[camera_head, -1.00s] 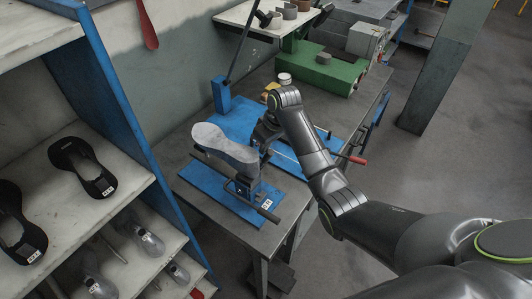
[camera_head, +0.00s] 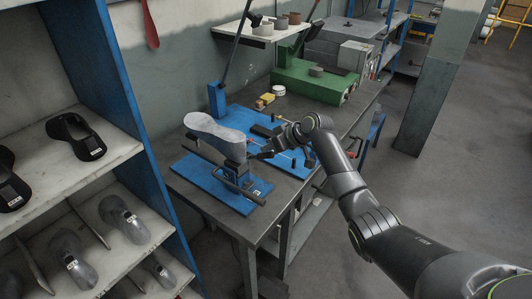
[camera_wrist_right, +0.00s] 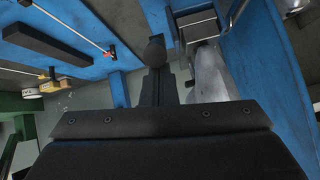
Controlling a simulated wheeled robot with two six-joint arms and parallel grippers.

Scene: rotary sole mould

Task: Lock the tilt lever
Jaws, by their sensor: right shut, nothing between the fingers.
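The grey sole-shaped mould (camera_head: 215,133) sits raised on a dark bracket above a blue base plate (camera_head: 205,181) on the bench. A dark bar with a cylindrical grip (camera_head: 240,193) crosses the front of the bracket; I cannot tell whether this is the tilt lever. My right gripper (camera_head: 262,154) is shut and empty, just right of the bracket; contact cannot be told. In the right wrist view a dark round knob (camera_wrist_right: 156,50) shows ahead of the gripper, with the grey mould (camera_wrist_right: 208,75) to its right. My left gripper is out of view.
A blue post (camera_head: 217,98) with a long dark rod stands behind the mould. A green machine (camera_head: 315,82) is at the back of the bench. A shelf (camera_head: 85,165) with soles and lasts stands close on the left. Open floor lies to the right.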

